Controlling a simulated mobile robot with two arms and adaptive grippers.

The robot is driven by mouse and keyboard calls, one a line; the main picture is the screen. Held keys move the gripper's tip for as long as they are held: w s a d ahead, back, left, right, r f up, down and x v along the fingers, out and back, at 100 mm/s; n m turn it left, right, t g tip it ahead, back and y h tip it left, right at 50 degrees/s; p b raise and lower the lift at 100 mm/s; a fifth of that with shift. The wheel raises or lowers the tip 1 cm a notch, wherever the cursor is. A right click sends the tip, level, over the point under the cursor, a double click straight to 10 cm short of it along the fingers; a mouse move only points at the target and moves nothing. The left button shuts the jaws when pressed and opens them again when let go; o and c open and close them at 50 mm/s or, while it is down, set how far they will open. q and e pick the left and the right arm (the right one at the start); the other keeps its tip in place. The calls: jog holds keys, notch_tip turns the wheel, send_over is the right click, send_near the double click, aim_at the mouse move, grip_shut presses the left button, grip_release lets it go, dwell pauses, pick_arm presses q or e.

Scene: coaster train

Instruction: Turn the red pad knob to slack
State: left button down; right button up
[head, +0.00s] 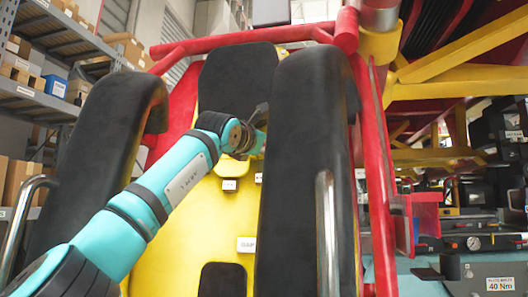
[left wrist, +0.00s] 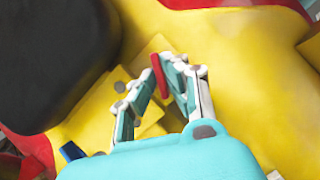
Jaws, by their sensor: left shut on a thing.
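The red pad knob (left wrist: 159,76) shows in the left wrist view as a thin red bar, standing at a tilt over a yellow block. My left gripper (left wrist: 157,82) has its two fingers on either side of this bar and is shut on it. In the head view the left gripper (head: 260,118) is at the yellow seat back, partly hidden behind the right black pad. The knob itself is hidden there. I cannot read any knob setting. My right gripper is not in view.
Long black pads stand left (head: 88,165) and right (head: 305,150) of the yellow seat (head: 205,240), with a narrow gap for my left arm. Metal grab bars (head: 326,235), a red frame (head: 375,180) and small white labels (head: 246,244) are close by.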

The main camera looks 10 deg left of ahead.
pick_arm(q)
jog(key=shift+f+n+y, duration=0.15)
jog(key=shift+n+y, duration=0.25)
jog(key=shift+n, duration=0.3)
jog(key=c, duration=1.4)
grip_release()
jog(key=s, duration=0.4)
jog(key=s+a+f, duration=0.1)
jog(key=s, duration=0.6)
jog(key=shift+s+a+f, duration=0.3)
jog(key=shift+s+a, duration=0.05)
